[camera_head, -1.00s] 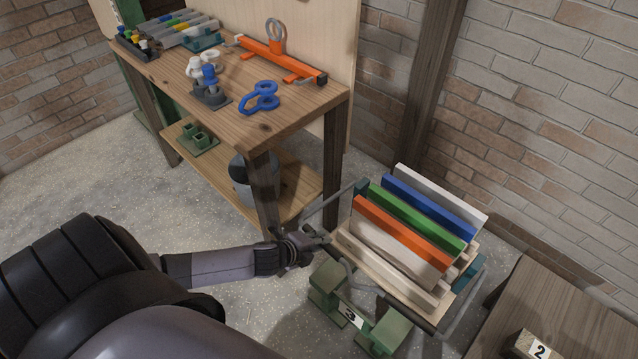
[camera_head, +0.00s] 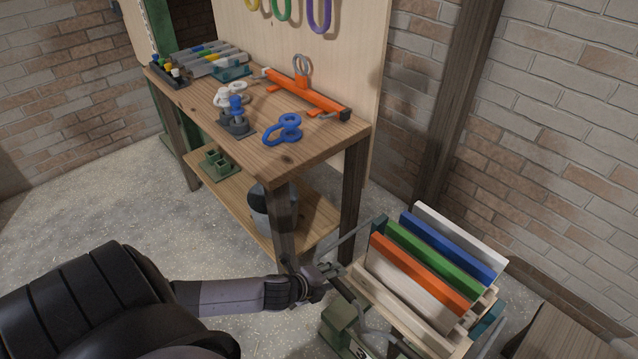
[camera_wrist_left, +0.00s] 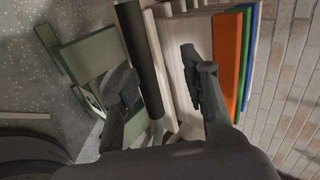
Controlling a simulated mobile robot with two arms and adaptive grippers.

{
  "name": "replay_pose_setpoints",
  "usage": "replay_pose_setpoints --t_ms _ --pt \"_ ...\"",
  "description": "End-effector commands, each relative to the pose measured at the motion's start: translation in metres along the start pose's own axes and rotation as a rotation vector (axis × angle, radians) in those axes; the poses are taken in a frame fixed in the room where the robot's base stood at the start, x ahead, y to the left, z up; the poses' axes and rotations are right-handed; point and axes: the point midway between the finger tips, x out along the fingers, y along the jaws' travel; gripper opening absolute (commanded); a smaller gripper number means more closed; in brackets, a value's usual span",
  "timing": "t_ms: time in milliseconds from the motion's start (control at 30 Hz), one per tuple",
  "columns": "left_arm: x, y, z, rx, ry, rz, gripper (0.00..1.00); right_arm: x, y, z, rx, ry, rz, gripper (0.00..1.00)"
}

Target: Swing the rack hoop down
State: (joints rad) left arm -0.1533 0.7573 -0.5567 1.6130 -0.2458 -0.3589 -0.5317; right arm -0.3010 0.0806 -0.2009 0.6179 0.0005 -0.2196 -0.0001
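The rack (camera_head: 413,317) is a pale wooden slatted stand at lower right, holding upright white, orange, green and blue boards. Its grey hoop (camera_head: 350,233) runs from a teal bracket at the rack's back left out to the front left side. My left gripper (camera_head: 328,277) is at the hoop's front bar. In the left wrist view, a thick black bar (camera_wrist_left: 138,50), seemingly the hoop's grip, lies between my two open fingers (camera_wrist_left: 164,82), nearer the left one. A gap shows before the right finger. Contact cannot be told. My right gripper is not in view.
A wooden workbench (camera_head: 315,145) with tools stands behind my left forearm, a grey bucket (camera_head: 272,210) on its lower shelf. A green block stand (camera_head: 342,314) is below the gripper. A brown table (camera_head: 565,335) is at lower right. Brick walls close off the back.

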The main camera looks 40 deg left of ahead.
Motion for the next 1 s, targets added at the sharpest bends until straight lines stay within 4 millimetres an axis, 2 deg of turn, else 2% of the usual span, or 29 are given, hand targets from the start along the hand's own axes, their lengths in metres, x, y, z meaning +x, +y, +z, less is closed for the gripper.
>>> replay_pose_setpoints --t_ms 300,500,700,1000 --pt "-0.062 0.003 0.0 0.002 0.001 0.006 0.4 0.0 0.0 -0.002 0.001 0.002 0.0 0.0" --pt "-0.093 0.003 0.0 0.0 -0.001 0.006 0.4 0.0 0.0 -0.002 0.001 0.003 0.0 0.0" --pt "-0.108 0.002 0.0 0.0 -0.001 0.004 0.4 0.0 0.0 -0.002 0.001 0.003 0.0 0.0" --pt "-0.111 0.001 0.0 -0.001 -0.001 0.003 0.4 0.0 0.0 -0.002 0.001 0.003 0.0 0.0"
